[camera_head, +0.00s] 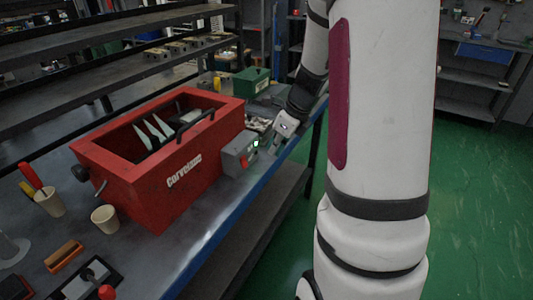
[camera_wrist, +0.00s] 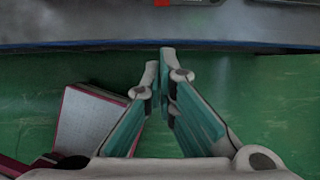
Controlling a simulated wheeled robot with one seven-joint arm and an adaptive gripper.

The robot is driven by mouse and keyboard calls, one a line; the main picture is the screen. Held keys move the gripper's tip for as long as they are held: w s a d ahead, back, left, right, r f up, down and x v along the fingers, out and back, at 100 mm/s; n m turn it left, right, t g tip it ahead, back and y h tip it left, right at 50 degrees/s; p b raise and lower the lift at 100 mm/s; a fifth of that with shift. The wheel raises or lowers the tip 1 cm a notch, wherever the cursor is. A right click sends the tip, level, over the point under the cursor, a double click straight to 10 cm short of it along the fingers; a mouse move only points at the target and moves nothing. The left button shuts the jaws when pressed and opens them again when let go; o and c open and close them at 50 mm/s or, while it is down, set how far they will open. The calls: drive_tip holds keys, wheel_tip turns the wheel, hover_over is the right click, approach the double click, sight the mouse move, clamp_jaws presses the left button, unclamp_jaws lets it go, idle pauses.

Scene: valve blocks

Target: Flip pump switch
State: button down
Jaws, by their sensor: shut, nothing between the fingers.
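A red box-shaped pump unit (camera_head: 165,172) with white lettering and a black handle stands on the workbench. A small grey switch box (camera_head: 235,155) is on its right end, with a lit green spot and a small red part (camera_head: 245,160) on its face. My gripper (camera_head: 274,152) is just right of the grey box, apart from it, at the bench's front edge. In the wrist view my gripper (camera_wrist: 160,72) has its fingertips together, with nothing between them. A red bit (camera_wrist: 162,3), likely the switch, shows at the top edge, beyond the fingertips.
The bench (camera_head: 215,228) holds a cup with red-handled tools (camera_head: 48,202), an empty cup (camera_head: 105,219), a brown brush-like block (camera_head: 64,256) and a green box (camera_head: 251,81) behind. Shelves rise at the back left. Green floor is clear at right.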

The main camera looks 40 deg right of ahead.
sight(245, 162)
drive_tip(key=shift+w+a+r+b+x, duration=0.15)
drive_tip(key=shift+w+b+x, duration=0.2)
drive_tip(key=shift+x, duration=1.55)
drive_tip(key=shift+w+a+r+b+x, duration=0.1)
drive_tip(key=shift+w+r+b+x, duration=0.2)
drive_tip(key=shift+x, duration=1.6)
drive_tip(key=shift+w+a+r+b+x, duration=0.15)
drive_tip(key=shift+w+b+x, duration=0.25)
drive_tip(key=shift+x, duration=1.5)
drive_tip(key=shift+w+f, duration=0.1)
drive_tip(key=b, duration=0.2)
drive_tip(key=shift+w+f+b, duration=0.2)
drive_tip(key=shift+f+b, duration=0.15)
drive_tip(key=shift+b, duration=0.05)
drive_tip(key=shift+w+a+t+b, duration=0.1)
drive_tip(key=shift+t+b, duration=0.3)
drive_tip(key=shift+b, duration=0.2)
drive_tip(key=shift+r+p, duration=0.25)
drive_tip(key=shift+p, duration=0.1)
